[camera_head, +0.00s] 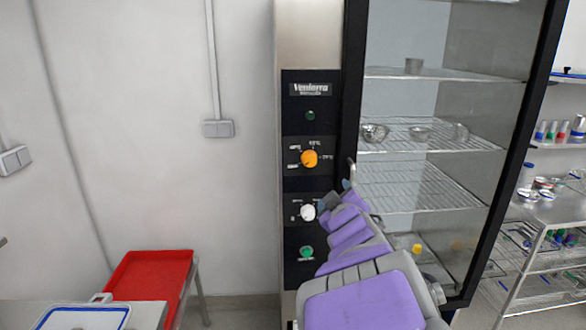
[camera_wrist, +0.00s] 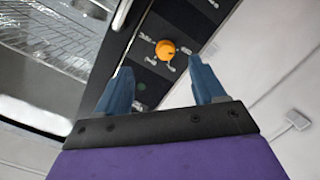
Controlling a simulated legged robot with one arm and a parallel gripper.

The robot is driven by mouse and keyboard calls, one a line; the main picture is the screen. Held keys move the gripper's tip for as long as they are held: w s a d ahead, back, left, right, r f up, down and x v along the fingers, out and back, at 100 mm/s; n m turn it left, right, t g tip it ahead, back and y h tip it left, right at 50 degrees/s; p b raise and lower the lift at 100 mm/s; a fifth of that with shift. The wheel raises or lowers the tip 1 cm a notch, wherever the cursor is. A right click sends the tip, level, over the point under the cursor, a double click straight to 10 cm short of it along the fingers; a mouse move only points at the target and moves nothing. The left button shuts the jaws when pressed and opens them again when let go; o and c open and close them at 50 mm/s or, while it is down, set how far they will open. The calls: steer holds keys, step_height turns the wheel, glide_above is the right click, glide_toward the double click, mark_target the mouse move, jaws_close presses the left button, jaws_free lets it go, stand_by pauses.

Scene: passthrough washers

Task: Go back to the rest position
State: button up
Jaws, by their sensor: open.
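My gripper (camera_head: 335,197) is in front of the black control panel (camera_head: 310,178) of a tall steel cabinet, close to the white knob (camera_head: 308,212). In the wrist view the two blue fingers of my gripper (camera_wrist: 160,72) are spread apart with nothing between them. The orange knob (camera_head: 309,159) is on the panel above the white one. It also shows in the wrist view (camera_wrist: 165,49), beyond the fingertips. I cannot tell whether a finger touches the panel.
The cabinet has wire shelves (camera_head: 415,185) with small metal bowls. A red tray (camera_head: 150,275) and a white blue-rimmed tray (camera_head: 85,318) are at lower left. A steel shelf cart (camera_head: 560,210) with bottles and bowls stands at right.

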steer(key=s+d+f+m+g+h, duration=0.1)
steer(key=s+d+f+m+g, duration=0.25)
steer(key=s+f, duration=0.35)
steer(key=s+d+f+m+g+h, duration=0.25)
steer(key=s+f+g, duration=0.2)
steer(key=s, duration=0.55)
steer(key=s+a+f+g+y, duration=0.1)
steer(key=s+a+f+g, duration=0.1)
steer(key=s, duration=0.7)
steer(key=s+a+f+m+g+y, duration=0.1)
steer(key=s+a+f+g+y, duration=0.1)
steer(key=s, duration=0.7)
steer(key=s+a+f+m+g+y, duration=0.1)
steer(key=s+a+f+g, duration=0.2)
steer(key=s+g, duration=0.3)
steer(key=s, duration=0.4)
steer(key=shift+a+f, duration=0.35)
steer(key=shift+s, duration=0.1)
